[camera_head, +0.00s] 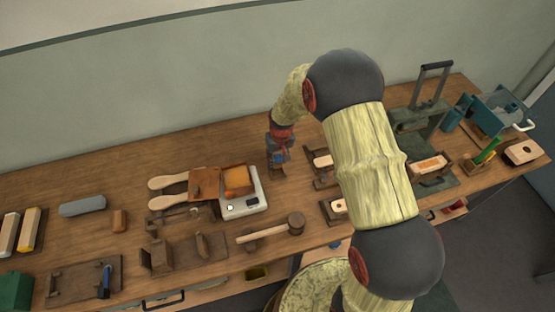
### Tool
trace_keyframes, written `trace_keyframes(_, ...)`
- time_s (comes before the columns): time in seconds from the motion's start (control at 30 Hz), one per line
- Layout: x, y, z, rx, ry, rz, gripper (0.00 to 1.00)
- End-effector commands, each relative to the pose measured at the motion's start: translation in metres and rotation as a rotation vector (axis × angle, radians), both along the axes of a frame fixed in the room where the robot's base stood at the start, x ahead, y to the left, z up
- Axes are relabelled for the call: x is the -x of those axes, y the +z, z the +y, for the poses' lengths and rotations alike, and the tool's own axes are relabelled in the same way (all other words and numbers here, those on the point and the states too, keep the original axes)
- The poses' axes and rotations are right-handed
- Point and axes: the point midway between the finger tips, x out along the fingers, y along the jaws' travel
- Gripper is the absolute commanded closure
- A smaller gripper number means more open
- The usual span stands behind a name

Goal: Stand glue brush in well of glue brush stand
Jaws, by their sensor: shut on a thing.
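My gripper (279,158) is at the back middle of the bench, pointing down just right of the white scale. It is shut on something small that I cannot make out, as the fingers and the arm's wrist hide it. I cannot tell for sure which thing is the glue brush. A tilted green-handled tool (488,150) at the far right leans at a small brown block (473,165). I cannot tell whether this block is the glue brush stand or whether its well shows.
A white scale (254,207) with an orange-filled wooden box (238,180) stands left of my gripper. A mallet (270,231) lies in front. Wooden blocks (323,162) lie to the right, partly behind my arm. A dark press (428,110) stands further right. The bench behind the scale is clear.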

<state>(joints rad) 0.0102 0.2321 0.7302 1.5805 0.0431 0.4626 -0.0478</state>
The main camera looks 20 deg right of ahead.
Motion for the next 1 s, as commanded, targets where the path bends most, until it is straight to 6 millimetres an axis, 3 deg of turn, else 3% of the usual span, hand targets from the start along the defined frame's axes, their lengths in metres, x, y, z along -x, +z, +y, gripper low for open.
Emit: trace_keyframes(1.0, 0.0, -0.023, 0.0, 0.0, 0.0, 0.0, 1.0)
